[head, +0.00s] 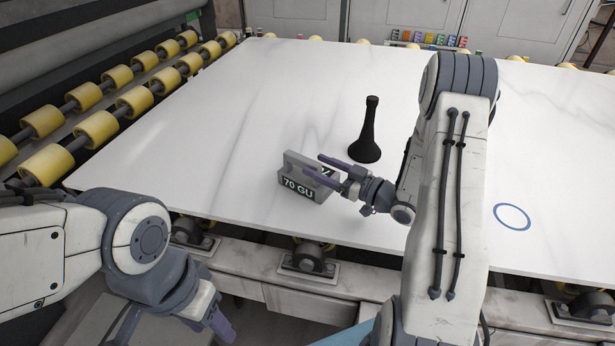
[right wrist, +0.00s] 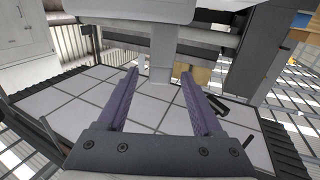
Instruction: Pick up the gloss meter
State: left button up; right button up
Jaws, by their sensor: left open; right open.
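The gloss meter (head: 296,186) is a grey block with a raised top and a dark "70 GU" display on its near face. It stands on the white slab near its front edge in the head view. My right gripper (head: 313,165) is open, reaching from the right, with its purple fingers overlapping the meter's top; I cannot tell whether they touch it. The right wrist view shows the open fingers (right wrist: 163,96) with nothing between them, and no meter. My left gripper (head: 209,326) is open and low at the bottom left, off the slab and away from the meter.
A black flared cone (head: 368,128) stands just behind and right of the meter. A blue ring mark (head: 512,217) lies on the white slab (head: 230,120) to the right. Yellow rollers (head: 98,128) line the left side. The slab's left and back areas are clear.

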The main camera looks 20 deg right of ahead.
aim_at(295, 154)
jog(key=p+x, duration=0.1)
jog(key=x, duration=0.7)
grip_shut()
